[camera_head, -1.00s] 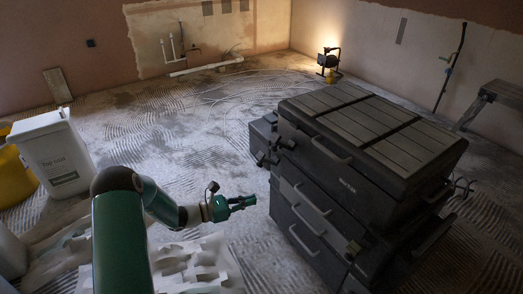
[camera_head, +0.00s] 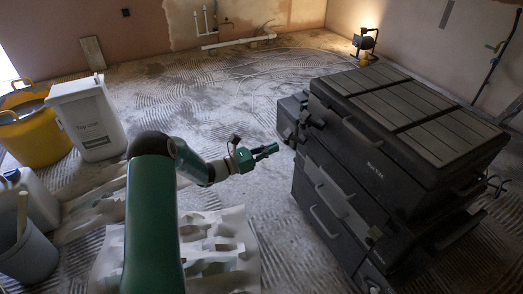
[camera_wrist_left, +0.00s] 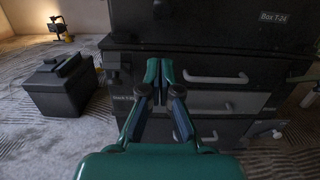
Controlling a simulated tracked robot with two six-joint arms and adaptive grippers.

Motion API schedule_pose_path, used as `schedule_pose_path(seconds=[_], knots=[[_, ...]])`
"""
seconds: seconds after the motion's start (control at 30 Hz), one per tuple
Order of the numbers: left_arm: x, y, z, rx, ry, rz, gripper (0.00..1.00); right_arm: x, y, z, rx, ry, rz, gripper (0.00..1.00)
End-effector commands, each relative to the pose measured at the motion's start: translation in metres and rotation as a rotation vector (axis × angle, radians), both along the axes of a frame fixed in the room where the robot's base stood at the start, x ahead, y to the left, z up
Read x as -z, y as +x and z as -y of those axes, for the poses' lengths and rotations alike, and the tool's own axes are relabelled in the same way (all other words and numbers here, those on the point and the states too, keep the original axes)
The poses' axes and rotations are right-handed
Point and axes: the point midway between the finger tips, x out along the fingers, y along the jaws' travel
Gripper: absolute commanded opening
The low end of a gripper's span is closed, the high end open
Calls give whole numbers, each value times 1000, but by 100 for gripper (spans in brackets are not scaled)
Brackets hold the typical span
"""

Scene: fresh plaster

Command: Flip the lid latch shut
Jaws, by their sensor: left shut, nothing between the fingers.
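A stack of black tool boxes stands at the right of the head view; the ribbed lid (camera_head: 408,112) of the top box is down. Its front also fills the wrist view, with the top box (camera_wrist_left: 215,30) across the upper part. A small dark fitting (camera_head: 303,120) at the top box's left front edge may be the latch; its position is unclear. My left gripper (camera_head: 272,149) is shut and empty, just left of the stack, with a small gap seeming to remain. Its fingers point at the stack in the wrist view (camera_wrist_left: 158,72). My right gripper is out of view.
A smaller black box (camera_wrist_left: 60,88) stands on the floor left of the stack. A white bucket (camera_head: 88,118), yellow tub (camera_head: 36,132) and grey bucket (camera_head: 28,250) stand at the left. A lit work lamp (camera_head: 366,42) is at the back. The floor behind my arm is open.

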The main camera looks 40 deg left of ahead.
Motion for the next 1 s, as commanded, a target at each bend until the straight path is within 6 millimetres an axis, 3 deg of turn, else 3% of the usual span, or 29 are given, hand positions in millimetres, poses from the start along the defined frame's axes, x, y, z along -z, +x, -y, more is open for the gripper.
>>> schedule_pose_path(seconds=[0.27,0.4,0.6,0.9,0.93,1.0], knots=[[-3,53,23,3,0,3,0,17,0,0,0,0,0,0],[-23,64,27,0,2,4,0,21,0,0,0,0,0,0],[-34,73,30,-1,0,1,0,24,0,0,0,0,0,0],[-36,73,30,-2,0,0,0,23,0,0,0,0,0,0],[-35,73,10,-8,3,1,0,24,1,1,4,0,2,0],[-36,72,21,-4,0,-1,0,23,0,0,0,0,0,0]])
